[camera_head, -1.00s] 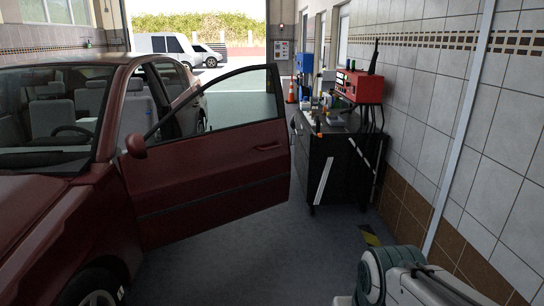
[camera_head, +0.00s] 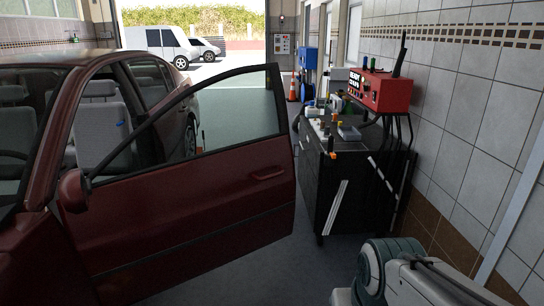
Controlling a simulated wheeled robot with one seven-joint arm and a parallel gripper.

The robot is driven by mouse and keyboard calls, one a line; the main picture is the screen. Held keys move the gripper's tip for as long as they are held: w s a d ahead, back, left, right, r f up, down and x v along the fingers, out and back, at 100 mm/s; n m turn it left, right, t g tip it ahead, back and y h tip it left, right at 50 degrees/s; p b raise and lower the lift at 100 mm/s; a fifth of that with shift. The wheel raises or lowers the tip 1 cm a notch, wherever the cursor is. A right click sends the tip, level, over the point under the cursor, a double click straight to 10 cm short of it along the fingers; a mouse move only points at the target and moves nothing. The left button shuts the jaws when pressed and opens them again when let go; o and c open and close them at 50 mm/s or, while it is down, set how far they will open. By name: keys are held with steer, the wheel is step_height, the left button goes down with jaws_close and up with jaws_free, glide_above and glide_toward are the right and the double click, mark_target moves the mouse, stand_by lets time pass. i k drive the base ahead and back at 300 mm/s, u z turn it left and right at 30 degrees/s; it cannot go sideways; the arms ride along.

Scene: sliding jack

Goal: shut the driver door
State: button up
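The driver door (camera_head: 190,210) of the dark red car (camera_head: 52,140) stands wide open in the head view. It swings out to the right across the middle of the picture, with its window frame raised. Its outer face, with the door handle (camera_head: 268,174) near the free edge, is toward me. The side mirror (camera_head: 73,190) sits at the hinge end. Part of my arm (camera_head: 405,275) shows at the bottom right, apart from the door. My gripper is out of the picture, so its state is hidden.
A black workbench (camera_head: 345,190) with tools and a red machine (camera_head: 386,91) on top stands just right of the door's free edge, against the tiled wall (camera_head: 470,110). Some grey floor (camera_head: 285,275) is clear before the door.

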mark_target(137, 236)
steer(key=i, duration=1.1)
steer(key=u, duration=1.85)
steer(key=i, duration=2.05)
steer(key=z, duration=3.45)
